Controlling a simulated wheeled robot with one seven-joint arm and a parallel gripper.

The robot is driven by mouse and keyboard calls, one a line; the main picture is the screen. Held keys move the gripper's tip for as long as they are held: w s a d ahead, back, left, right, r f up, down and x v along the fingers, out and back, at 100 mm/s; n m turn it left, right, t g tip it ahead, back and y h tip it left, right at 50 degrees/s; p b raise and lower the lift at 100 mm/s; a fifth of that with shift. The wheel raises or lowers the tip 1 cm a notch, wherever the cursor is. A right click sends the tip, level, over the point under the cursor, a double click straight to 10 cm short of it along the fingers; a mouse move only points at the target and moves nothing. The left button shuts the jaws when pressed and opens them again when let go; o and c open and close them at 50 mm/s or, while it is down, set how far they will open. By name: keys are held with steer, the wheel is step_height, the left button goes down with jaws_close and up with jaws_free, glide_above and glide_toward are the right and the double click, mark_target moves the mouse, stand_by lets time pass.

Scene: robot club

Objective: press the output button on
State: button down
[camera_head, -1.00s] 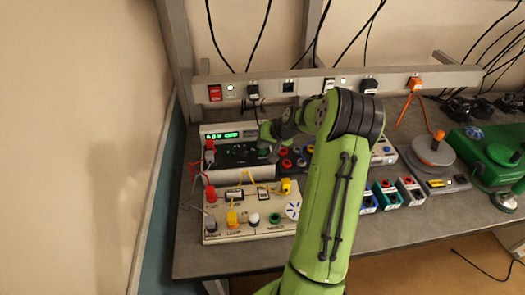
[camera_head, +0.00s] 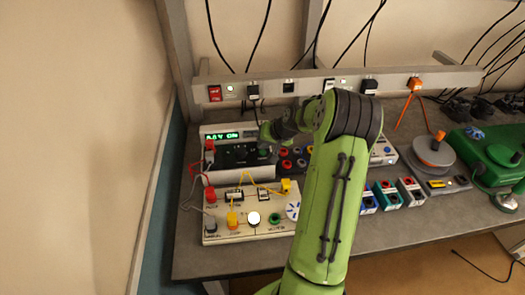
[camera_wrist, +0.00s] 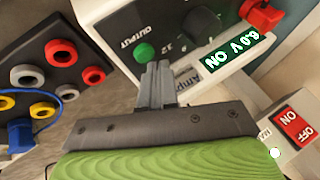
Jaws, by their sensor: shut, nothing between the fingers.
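The power supply (camera_head: 238,172) stands at the back left of the bench. Its green output button (camera_wrist: 146,53), beside the word OUTPUT, shows in the wrist view. The supply's display (camera_wrist: 231,50) reads 6.0 V ON in green. My gripper (camera_wrist: 155,68) is shut and empty, with its fingertips right at the near edge of the green button. I cannot tell whether they touch it. In the head view my arm reaches over from the right and the gripper is small and partly hidden there.
A cream circuit board (camera_head: 225,238) in front carries a brightly lit white lamp (camera_head: 253,218) and several wires. A dark panel of coloured sockets (camera_wrist: 30,75) lies beside the supply. A red ON/OFF switch (camera_wrist: 297,128) sits on the back power strip. Coloured boxes stand right of my arm.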

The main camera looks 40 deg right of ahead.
mark_target(264, 152)
step_height(264, 152, up, 6)
steer(key=p, duration=0.4)
stand_by(0.3)
steer(key=s+a+r+n+g, duration=0.1)
steer(key=s+a+r+n, duration=0.4)
steer(key=a, duration=0.6)
steer(key=s+a+r+g, duration=0.1)
steer(key=s+a+r, duration=0.2)
steer(key=a+r, duration=0.6)
steer(key=s+a+n, duration=0.1)
steer(key=s+a, duration=0.4)
steer(key=s, duration=0.3)
steer(key=s+a+n, duration=0.2)
steer(key=s+a, duration=0.3)
steer(key=s, duration=0.4)
steer(key=shift+s+a+f+n, duration=0.15)
steer(key=shift+s+f+n, duration=0.15)
steer(key=shift+f, duration=0.05)
